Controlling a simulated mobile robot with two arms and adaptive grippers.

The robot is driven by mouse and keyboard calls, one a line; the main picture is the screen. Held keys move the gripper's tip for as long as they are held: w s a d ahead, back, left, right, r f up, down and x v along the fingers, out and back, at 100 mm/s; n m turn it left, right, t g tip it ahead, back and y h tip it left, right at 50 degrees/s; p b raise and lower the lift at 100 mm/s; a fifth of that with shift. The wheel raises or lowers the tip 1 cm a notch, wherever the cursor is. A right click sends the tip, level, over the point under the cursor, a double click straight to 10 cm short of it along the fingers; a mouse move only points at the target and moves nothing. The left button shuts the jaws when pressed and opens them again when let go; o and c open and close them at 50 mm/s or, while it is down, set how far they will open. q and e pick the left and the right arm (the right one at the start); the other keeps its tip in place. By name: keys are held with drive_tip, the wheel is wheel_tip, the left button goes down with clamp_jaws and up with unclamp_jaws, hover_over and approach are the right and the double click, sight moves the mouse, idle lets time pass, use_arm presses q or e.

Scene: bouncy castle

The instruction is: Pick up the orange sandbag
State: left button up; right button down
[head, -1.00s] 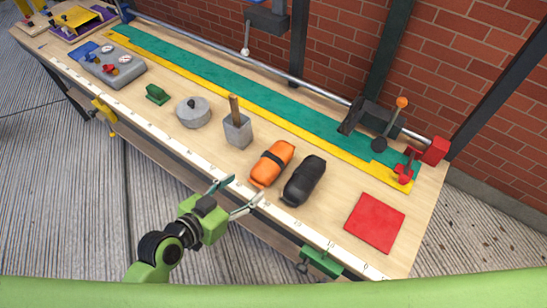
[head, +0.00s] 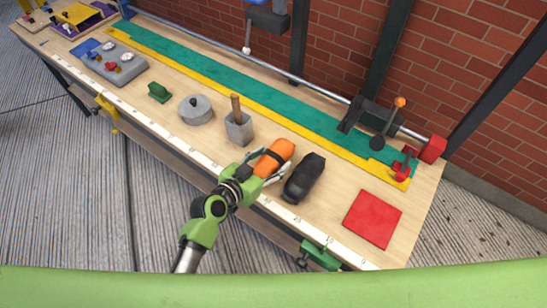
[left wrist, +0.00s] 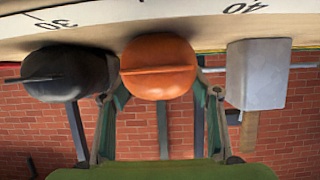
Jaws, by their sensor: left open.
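In the left wrist view the sandbag (left wrist: 159,78) is centred between my finger tips. My left gripper (head: 267,166) is open at the sandbag's near end, one finger on each side of it. In the left wrist view the gripper's fingers (left wrist: 161,98) stand apart; I cannot tell whether they touch the bag. My right gripper is not in view.
A black sandbag (head: 304,178) lies close on the right of the orange one; it also shows in the left wrist view (left wrist: 66,74). A grey block with a wooden handle (head: 239,130) stands to the left. A red square (head: 372,219) lies further right.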

use_arm(q)
drive_tip(key=shift+x, duration=1)
drive_tip(key=shift+a, duration=0.15)
drive_tip(key=c, duration=0.5)
clamp_jaws()
drive_tip(key=shift+w+r, duration=0.1)
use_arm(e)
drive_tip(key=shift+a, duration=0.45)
use_arm(q)
drive_tip(key=shift+r, duration=0.15)
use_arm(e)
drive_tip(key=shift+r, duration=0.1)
